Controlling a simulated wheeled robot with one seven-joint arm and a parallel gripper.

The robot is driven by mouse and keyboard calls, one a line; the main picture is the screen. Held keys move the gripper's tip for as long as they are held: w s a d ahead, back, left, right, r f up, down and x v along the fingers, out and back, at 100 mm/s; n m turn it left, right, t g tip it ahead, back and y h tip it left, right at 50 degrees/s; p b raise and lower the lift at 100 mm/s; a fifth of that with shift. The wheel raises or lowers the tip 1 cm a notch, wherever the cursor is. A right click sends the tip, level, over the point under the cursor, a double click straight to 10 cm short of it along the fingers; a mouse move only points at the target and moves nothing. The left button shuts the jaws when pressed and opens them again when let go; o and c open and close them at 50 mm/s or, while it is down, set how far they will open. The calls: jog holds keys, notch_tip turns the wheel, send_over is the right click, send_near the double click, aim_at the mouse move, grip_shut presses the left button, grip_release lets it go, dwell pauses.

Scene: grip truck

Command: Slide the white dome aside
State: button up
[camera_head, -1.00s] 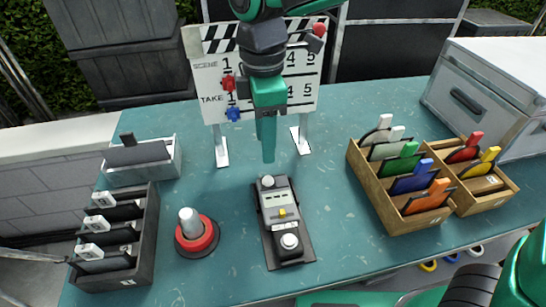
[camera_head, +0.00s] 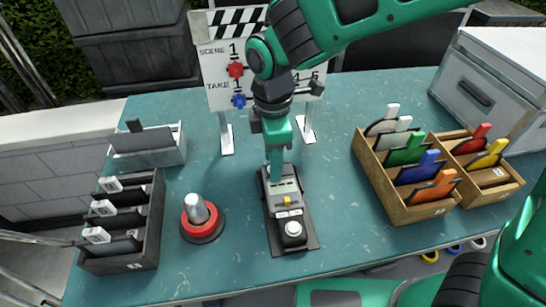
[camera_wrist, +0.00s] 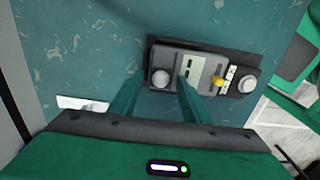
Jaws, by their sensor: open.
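A dark device (camera_head: 305,236) lies on the teal table, with a pale panel and a yellow switch (camera_head: 287,201). A white dome (camera_head: 292,228) sits at its near end; it shows at the right in the wrist view (camera_wrist: 247,84). A second, greyer-white dome (camera_wrist: 161,78) is at the far end, hidden behind my gripper in the head view. My gripper (camera_head: 277,172) points down at that far end. In the wrist view its open fingers (camera_wrist: 161,84) stand either side of this far-end dome. I cannot tell whether they touch it.
A red-ringed base with a silver cylinder (camera_head: 199,216) stands left of the device. Dark trays (camera_head: 157,220) are further left. Wooden boxes of coloured cards (camera_head: 366,165) stand right. A clapperboard (camera_head: 217,93) rises behind. The table between is clear.

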aim_at(287, 168)
jog(key=shift+c, duration=0.3)
grip_shut()
jog(key=shift+w+d, duration=0.2)
jog(key=shift+d, duration=0.65)
jog(key=shift+w+d, duration=0.2)
jog(key=shift+d, duration=0.65)
jog(key=shift+o, duration=0.3)
grip_release()
jog(key=shift+r, duration=0.15)
notch_tip(287, 168, up, 10)
jog(key=shift+r, duration=0.25)
